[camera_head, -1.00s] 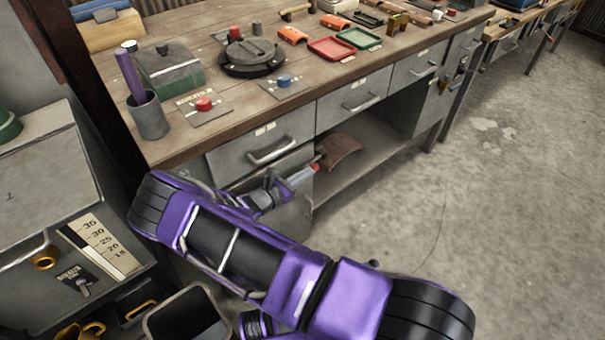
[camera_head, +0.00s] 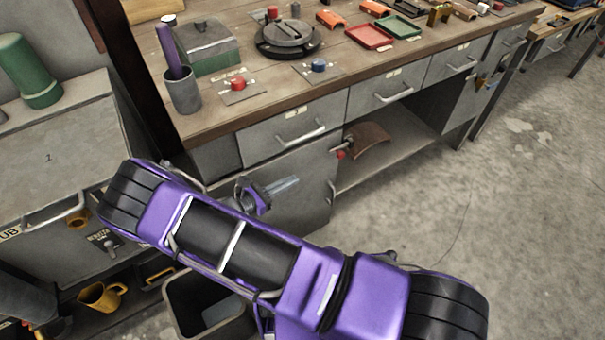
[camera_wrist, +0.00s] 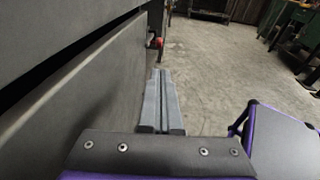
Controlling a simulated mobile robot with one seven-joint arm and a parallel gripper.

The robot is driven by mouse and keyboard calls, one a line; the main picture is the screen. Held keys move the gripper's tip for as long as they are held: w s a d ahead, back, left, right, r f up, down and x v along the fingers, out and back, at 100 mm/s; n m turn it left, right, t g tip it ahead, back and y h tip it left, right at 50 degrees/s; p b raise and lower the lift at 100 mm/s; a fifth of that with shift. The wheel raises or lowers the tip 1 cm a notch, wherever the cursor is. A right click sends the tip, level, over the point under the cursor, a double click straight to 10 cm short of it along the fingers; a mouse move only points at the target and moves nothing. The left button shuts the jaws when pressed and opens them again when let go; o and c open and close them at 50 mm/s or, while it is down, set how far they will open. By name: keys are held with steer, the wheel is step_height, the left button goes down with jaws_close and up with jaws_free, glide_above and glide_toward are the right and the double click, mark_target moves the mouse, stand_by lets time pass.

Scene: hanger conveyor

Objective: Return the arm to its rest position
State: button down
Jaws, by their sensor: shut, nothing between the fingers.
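My purple and black arm crosses the lower part of the head view, in front of the workbench (camera_head: 215,128). My gripper (camera_head: 290,184) is beyond the arm, close to the grey cabinet door (camera_head: 295,215) under the bench. In the wrist view my gripper (camera_wrist: 161,75) has its two grey fingers pressed together with nothing between them. A grey panel runs along the left of the fingers in that view, and I cannot tell whether they touch it.
A grey bin (camera_head: 205,310) stands below my arm. A grey cabinet (camera_head: 50,160) with a green cylinder (camera_head: 30,72) on top is at left. A red knob (camera_head: 340,154) and a brown curved piece (camera_head: 368,139) are by the open shelf. The floor (camera_head: 510,220) at right is clear.

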steer(key=shift+s+a+r, duration=0.1)
steer(key=shift+s+a, duration=0.2)
steer(key=shift+a, duration=0.15)
